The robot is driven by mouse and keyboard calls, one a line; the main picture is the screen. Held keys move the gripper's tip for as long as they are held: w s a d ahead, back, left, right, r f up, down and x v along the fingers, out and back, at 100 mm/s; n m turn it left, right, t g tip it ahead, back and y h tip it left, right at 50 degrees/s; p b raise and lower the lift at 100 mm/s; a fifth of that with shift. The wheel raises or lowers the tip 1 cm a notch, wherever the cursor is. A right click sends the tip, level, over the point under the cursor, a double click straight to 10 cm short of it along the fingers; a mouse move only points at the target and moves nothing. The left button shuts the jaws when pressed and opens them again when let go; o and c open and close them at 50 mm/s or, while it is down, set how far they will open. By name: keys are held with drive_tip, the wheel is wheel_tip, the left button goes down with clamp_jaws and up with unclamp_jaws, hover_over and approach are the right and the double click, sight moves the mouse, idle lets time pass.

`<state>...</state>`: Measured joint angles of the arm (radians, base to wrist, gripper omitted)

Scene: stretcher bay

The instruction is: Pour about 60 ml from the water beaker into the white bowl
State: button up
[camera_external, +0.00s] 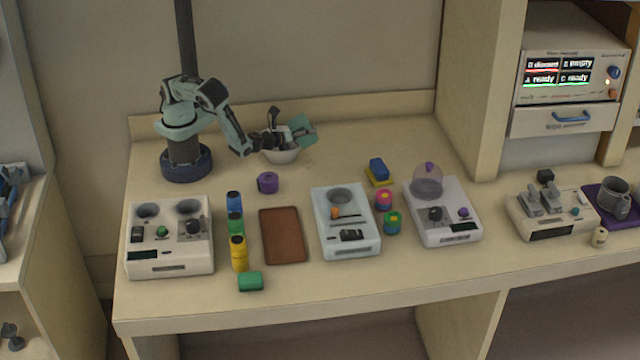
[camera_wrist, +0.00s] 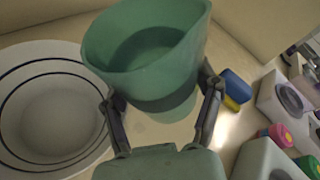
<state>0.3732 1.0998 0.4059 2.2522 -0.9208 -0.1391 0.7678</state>
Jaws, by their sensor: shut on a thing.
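My gripper (camera_external: 276,134) is shut on a teal-green beaker (camera_external: 303,131), held up over the right side of the white bowl (camera_external: 281,156). The beaker looks tilted in the external view. In the wrist view the beaker (camera_wrist: 148,50) sits between the two fingers (camera_wrist: 163,110), its wide mouth showing. A darker green level shows inside it, but I cannot tell how much water that is. The bowl (camera_wrist: 50,105) is at the left of the wrist view, with dark rings inside. No stream shows, and I cannot tell whether the bowl holds water.
A purple roll (camera_external: 267,183) lies in front of the bowl. A blue and yellow block (camera_external: 378,172) is to the right. Devices, including a white one (camera_external: 345,222), and a brown pad (camera_external: 282,236) fill the front. The wall stands close behind the bowl.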

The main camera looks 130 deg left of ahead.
drive_tip(key=shift+w+r+m+g, duration=0.25)
drive_tip(key=shift+w+m+g, duration=0.05)
drive_tip(key=shift+w+m, duration=0.2)
drive_tip(key=shift+w+f+m, duration=0.1)
drive_tip(key=shift+w+m, duration=0.2)
drive_tip(key=f+m+g, duration=0.1)
drive_tip(key=f, duration=0.1)
drive_tip(key=w+f+m, duration=0.1)
drive_tip(key=f, duration=0.1)
drive_tip(key=w+f+m+g, duration=0.1)
drive_tip(key=f, duration=0.1)
drive_tip(key=shift+w+g+h, duration=0.1)
drive_tip(key=shift+g+h, duration=0.2)
drive_tip(key=shift+w+f+m, duration=0.15)
drive_tip(key=shift+f+m, duration=0.15)
drive_tip(key=shift+f, duration=0.35)
